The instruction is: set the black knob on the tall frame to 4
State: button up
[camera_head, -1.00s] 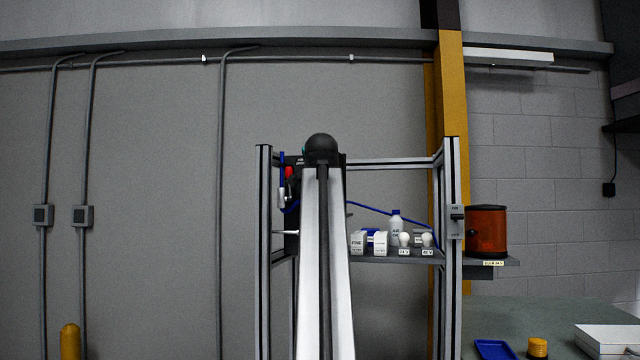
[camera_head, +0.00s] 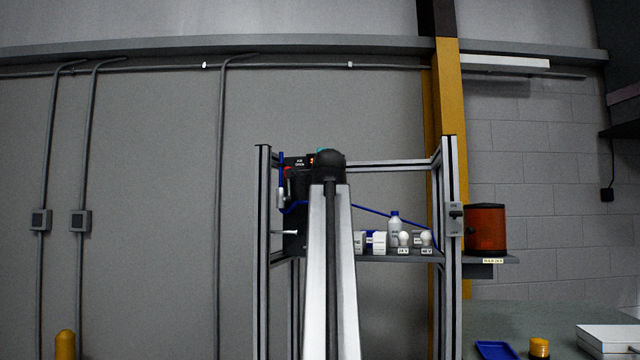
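The tall frame (camera_head: 263,215) of metal profiles stands in the middle of the head view. A dark unit (camera_head: 297,175) with a small white label and a red glowing spot is mounted at its upper left. My own arm stands upright in front of the frame and covers part of this unit. The black knob cannot be made out; it may be behind my arm. My gripper's fingers cannot be seen, being hidden behind the arm's dark upper joint.
The frame's shelf (camera_head: 400,257) holds white boxes, a bottle (camera_head: 394,229) and bulbs. A bench (camera_head: 540,318) at lower right carries a blue tray (camera_head: 494,350) and a white box (camera_head: 607,338).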

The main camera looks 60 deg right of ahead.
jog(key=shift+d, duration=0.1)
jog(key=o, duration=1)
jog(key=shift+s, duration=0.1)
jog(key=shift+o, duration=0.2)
